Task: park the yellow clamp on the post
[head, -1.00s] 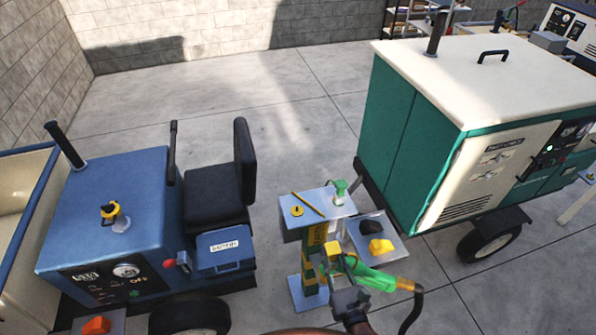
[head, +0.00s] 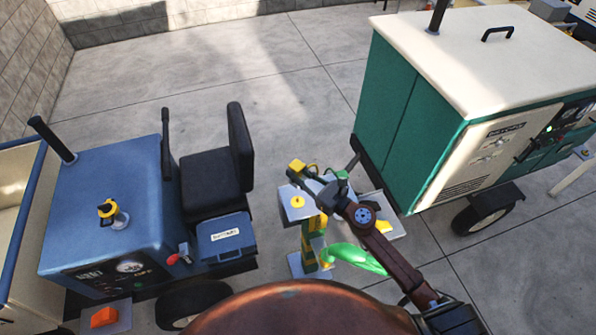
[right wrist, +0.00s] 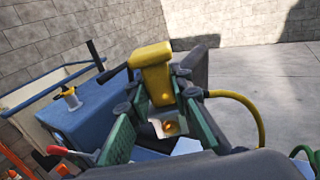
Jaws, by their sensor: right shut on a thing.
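The yellow clamp (head: 297,166) is held in my right gripper (head: 305,174), above the far edge of the post's grey top plate. In the right wrist view the yellow clamp (right wrist: 153,72) sits between the two green-padded fingers, with a yellow cable curving off to the right. The post (head: 309,240) is striped yellow and green. Its top plate (head: 290,213) bears a yellow disc (head: 297,202), which lies nearer than the clamp in the head view. My right arm hides part of the plate. My left gripper is not in view.
A green clamp (head: 342,178) is at the plate's right end, close to my right gripper. A small grey tray (head: 398,228) is partly hidden behind my arm. A blue machine with a black seat (head: 212,180) stands left, a green and white generator (head: 470,90) right.

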